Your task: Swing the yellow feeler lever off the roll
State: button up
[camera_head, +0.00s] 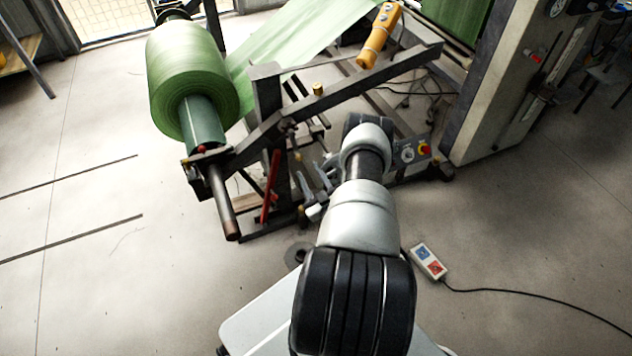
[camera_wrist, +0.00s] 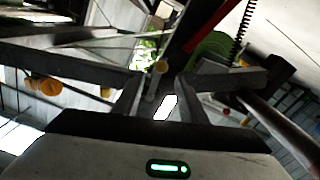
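The green roll (camera_head: 182,72) hangs on its shaft at the upper left in the head view, and its web runs up to the right. I cannot make out a yellow lever resting on the roll. Small yellow knobs show on the stand, one on the upper bar (camera_head: 318,88).
A red lever (camera_head: 270,186) stands left of my gripper. The dark stand bar (camera_head: 345,82) crosses above it. A yellow pendant (camera_head: 379,36) is at the top. A switch box (camera_head: 428,261) with a cable lies on the floor. Open floor is at left.

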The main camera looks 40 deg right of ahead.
jog(key=shift+v, duration=2.3)
jog(key=shift+d, duration=0.1)
